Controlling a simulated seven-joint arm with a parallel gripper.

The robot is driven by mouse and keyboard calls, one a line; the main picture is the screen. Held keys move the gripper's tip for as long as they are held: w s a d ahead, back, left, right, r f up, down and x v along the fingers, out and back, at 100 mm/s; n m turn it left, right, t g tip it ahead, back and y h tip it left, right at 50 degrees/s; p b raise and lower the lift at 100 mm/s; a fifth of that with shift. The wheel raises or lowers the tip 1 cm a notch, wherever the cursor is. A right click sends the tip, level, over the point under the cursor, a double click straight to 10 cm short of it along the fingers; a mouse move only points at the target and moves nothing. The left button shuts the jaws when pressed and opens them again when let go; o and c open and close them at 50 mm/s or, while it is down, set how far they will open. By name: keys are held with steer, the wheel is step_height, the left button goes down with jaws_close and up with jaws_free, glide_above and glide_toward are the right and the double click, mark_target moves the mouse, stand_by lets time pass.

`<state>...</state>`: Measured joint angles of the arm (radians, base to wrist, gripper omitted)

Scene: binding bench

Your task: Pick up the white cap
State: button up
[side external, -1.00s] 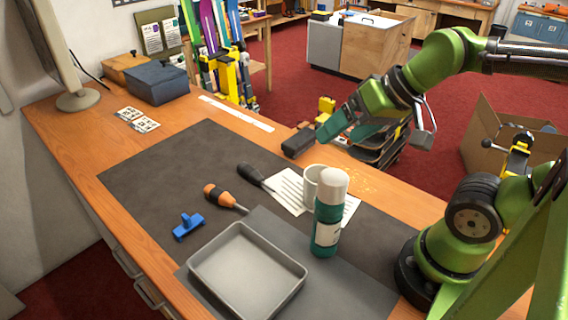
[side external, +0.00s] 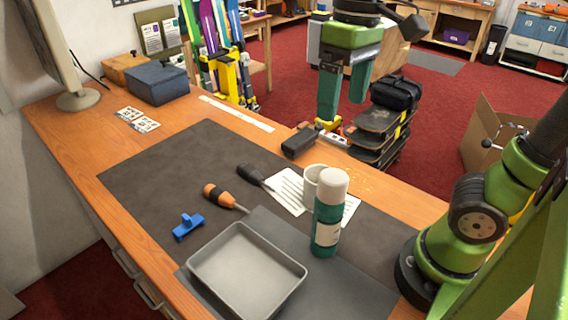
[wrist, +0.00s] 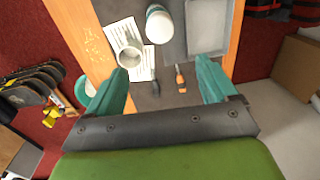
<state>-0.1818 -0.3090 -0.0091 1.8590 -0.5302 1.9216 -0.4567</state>
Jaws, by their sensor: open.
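The white cap (side external: 333,181) sits on top of a green bottle (side external: 327,231) that stands upright at the right of the dark mat. In the wrist view the white cap (wrist: 159,24) shows from above near the top middle. My gripper (side external: 340,112) is open and empty, pointing down above the bench's far edge, well above and behind the bottle in the side view. In the wrist view its two teal fingers (wrist: 165,75) stand wide apart, with the cap beyond them.
A white mug (side external: 310,185) stands close behind the bottle on a printed sheet (side external: 287,190). A grey tray (side external: 247,270), an orange-handled screwdriver (side external: 222,196), a dark-handled tool (side external: 252,176) and a blue clamp-like piece (side external: 187,226) lie nearby. The mat's left part (side external: 150,175) is clear.

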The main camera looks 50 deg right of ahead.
glide_toward(333, 174)
steer(key=f, duration=0.5)
steer(key=shift+w+a+f, duration=0.2)
steer(key=shift+w+a, duration=0.05)
steer(key=shift+s+a+f, duration=0.15)
steer(key=shift+f, duration=1.15)
steer(key=shift+s+a+f, duration=0.15)
steer(key=shift+f, duration=1.2)
steer(key=shift+c, duration=0.5)
steer(key=c, duration=1)
steer(key=shift+c, duration=0.2)
